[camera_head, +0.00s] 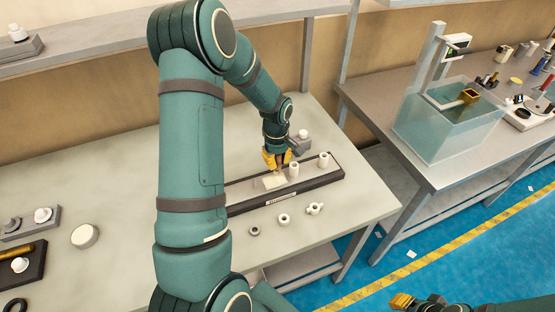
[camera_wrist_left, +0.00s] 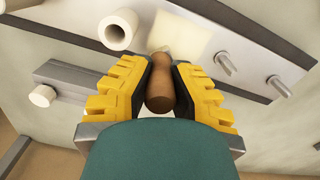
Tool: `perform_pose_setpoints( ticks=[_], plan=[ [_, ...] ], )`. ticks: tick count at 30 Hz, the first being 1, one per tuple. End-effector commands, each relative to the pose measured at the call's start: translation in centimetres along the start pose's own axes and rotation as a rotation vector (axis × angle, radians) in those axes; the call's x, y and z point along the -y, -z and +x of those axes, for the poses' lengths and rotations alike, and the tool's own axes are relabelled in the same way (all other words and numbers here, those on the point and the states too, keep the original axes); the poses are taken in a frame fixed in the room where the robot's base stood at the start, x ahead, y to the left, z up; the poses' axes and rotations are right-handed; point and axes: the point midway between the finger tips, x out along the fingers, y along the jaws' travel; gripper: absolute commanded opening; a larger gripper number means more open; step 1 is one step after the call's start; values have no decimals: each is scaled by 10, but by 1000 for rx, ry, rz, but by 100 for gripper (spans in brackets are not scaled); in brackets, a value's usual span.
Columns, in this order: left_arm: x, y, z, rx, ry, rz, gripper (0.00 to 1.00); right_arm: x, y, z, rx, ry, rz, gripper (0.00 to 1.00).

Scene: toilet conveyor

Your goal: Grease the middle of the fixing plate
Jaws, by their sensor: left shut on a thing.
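The fixing plate appears to be the long grey plate with a dark rim (camera_head: 325,172), lying on the near table. A pale yellowish square (camera_head: 273,182) lies on its middle; it also shows in the left wrist view (camera_wrist_left: 181,38). My left gripper (camera_head: 276,162) is shut on a brown wooden handle (camera_wrist_left: 160,92), pointing down over the pale square. The tool's tip is at the square's edge in the left wrist view; I cannot tell whether it touches. My right gripper (camera_head: 402,301) shows only partly at the bottom right, away from the plate; its opening is unclear.
White cylinders (camera_head: 294,170) stand on the plate near the square, and two metal pegs (camera_wrist_left: 225,65) rise beside it. Small round parts (camera_head: 284,220) lie in front. A grey block with a white knob (camera_head: 299,144) stands behind. A water tank (camera_head: 450,120) is on the right bench.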

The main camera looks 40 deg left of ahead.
Motion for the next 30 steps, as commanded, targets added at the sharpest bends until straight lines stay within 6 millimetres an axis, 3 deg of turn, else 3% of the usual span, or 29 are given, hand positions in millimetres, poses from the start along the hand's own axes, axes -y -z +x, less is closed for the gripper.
perform_pose_setpoints(
  ticks=[30],
  plan=[
    [0,0,9,0,0,0,0,-3,-1,7,0,0,0,27]
  ],
)
